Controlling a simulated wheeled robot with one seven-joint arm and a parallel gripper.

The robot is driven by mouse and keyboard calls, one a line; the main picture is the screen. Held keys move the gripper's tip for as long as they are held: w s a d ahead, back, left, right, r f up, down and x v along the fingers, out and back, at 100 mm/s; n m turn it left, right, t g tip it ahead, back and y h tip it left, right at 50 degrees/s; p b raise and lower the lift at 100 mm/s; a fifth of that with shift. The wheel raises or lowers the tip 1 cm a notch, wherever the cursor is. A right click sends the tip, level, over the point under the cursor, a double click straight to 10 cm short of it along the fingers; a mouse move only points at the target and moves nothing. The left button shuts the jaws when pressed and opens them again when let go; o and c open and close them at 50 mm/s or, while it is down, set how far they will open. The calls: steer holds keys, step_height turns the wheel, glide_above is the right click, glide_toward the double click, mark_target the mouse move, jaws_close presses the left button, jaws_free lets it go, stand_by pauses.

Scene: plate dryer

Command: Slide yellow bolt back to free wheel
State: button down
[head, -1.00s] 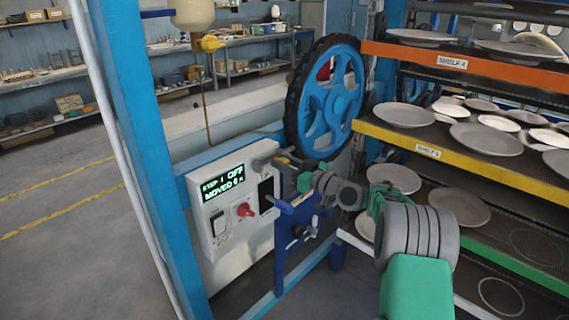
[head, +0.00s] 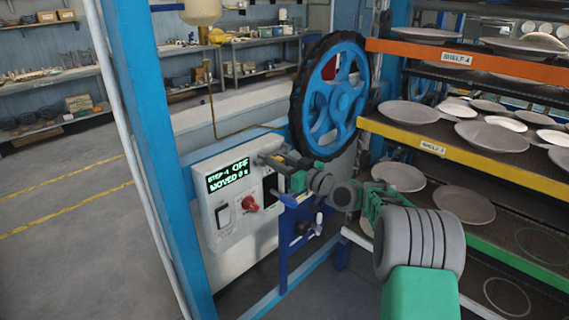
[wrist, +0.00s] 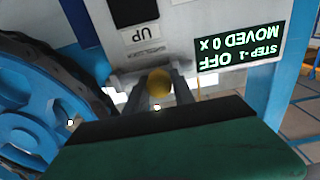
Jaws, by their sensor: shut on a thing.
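The blue wheel (head: 333,100) with its dark toothed rim stands beside the control box, and part of it shows at the left of the wrist view (wrist: 40,95). The yellow bolt's round end (wrist: 159,84) sits between my gripper's fingers (wrist: 158,90) in the wrist view. My gripper is shut on it. In the head view my gripper (head: 272,160) is at the upper right of the box, just left of the wheel's lower rim. There my arm and fingers mostly hide the bolt, and its far end cannot be seen.
Shelves with plates (head: 495,138) stand close on the right. A blue post (head: 150,150) rises at the left.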

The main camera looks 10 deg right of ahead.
steer(key=c, duration=1.3)
jaws_free()
steer(key=shift+s+a, duration=0.2)
steer(key=shift+a, duration=0.25)
steer(key=shift+o, duration=1.1)
steer(key=shift+d, duration=0.1)
steer(key=shift+d, duration=0.15)
steer(key=shift+d, duration=0.2)
steer(key=b+v, duration=0.2)
steer(key=v, duration=0.5)
steer(key=shift+s, duration=0.25)
